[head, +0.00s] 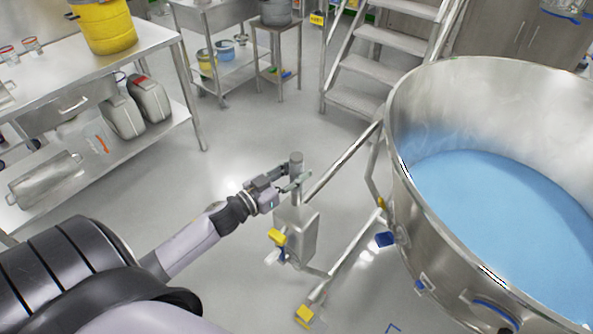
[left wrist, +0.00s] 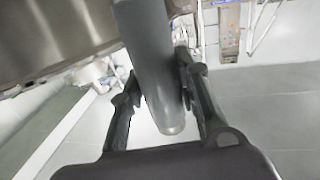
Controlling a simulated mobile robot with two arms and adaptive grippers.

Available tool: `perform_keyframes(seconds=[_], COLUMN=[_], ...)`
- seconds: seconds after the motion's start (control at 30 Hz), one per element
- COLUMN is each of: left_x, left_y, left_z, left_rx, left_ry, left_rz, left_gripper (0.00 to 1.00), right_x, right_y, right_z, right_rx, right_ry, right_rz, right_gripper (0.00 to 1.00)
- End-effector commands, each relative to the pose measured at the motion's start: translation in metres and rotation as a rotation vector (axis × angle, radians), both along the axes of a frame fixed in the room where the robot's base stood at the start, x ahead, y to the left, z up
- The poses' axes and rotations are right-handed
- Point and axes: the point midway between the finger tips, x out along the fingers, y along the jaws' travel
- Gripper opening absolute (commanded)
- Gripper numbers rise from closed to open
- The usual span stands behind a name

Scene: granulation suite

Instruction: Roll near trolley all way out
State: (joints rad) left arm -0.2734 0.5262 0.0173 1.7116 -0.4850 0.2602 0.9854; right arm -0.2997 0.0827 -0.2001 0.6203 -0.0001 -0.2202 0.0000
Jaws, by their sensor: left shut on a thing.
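A large round steel bowl (head: 405,170) with blue material (head: 500,205) inside fills the right of the head view. A steel frame bar (head: 345,160) runs from the bowl's side toward an upright post with a rounded grey top (head: 296,160) and a steel box (head: 298,232) below it. I take this to be the trolley. My left gripper (head: 287,178) is shut on the post near its top. In the left wrist view the post (left wrist: 150,65) lies between the two fingers (left wrist: 160,100). My right gripper is not in view.
A steel ladder (head: 370,70) stands behind the bowl. A steel bench (head: 110,62) with a yellow drum (head: 103,25) and canisters (head: 122,115) below is at left. Small steel tables (head: 225,85) stand at the back. The floor (head: 220,150) between bench and trolley is clear.

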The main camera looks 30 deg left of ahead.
Motion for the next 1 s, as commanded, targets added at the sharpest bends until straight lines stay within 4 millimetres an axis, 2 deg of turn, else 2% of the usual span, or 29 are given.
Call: perform_keyframes(seconds=[0.2,0.57,0.8,1.0], left_x=[0.0,-0.001,-0.025,-0.027], left_y=[0.0,0.0,0.001,0.001], left_z=[0.0,0.0,0.0,-0.003], left_rx=[0.0,-0.001,0.0,0.0], left_ry=[0.0,0.001,0.006,0.006], left_rz=[-0.001,-0.001,-0.002,-0.003], left_gripper=[0.0,0.0,0.0,0.0], right_x=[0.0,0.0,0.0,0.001], right_y=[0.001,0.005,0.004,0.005], right_z=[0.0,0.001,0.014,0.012], right_rx=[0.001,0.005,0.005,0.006], right_ry=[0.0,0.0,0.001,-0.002], right_rz=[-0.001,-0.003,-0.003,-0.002], right_gripper=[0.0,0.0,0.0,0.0])
